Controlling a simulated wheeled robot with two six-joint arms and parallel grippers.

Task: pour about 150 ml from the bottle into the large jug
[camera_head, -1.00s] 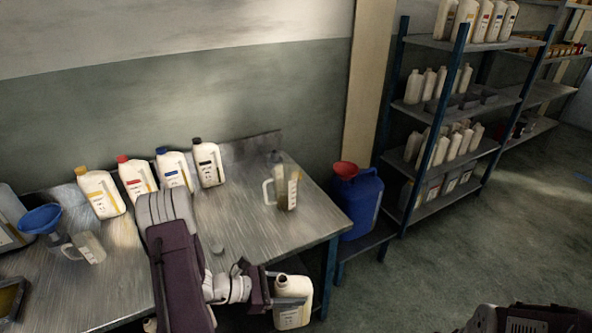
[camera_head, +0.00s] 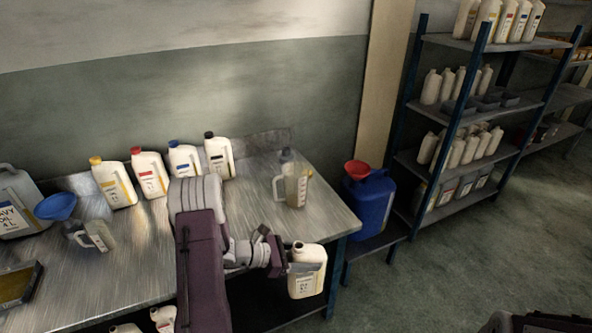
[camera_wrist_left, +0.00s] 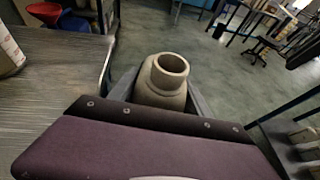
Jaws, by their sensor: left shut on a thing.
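My left gripper (camera_head: 284,257) is shut on a cream bottle (camera_head: 308,276) with a white label, holding it upright in front of the table's right front edge. The bottle has no cap; its open mouth shows in the left wrist view (camera_wrist_left: 170,72). A clear jug with a handle and a scale (camera_head: 297,190), which looks the larger of two, stands on the table's right part, behind the held bottle. The smaller clear jug (camera_head: 99,236) stands at the left. I cannot tell the liquid level in either. My right gripper is not in view.
Several capped bottles (camera_head: 150,175) stand along the table's back. A blue funnel (camera_head: 56,206) is at the left, beside a grey canister (camera_head: 18,205). A blue drum (camera_head: 369,203) with a red funnel (camera_head: 357,169) stands right of the table (camera_head: 250,205). Shelves (camera_head: 470,105) are farther right.

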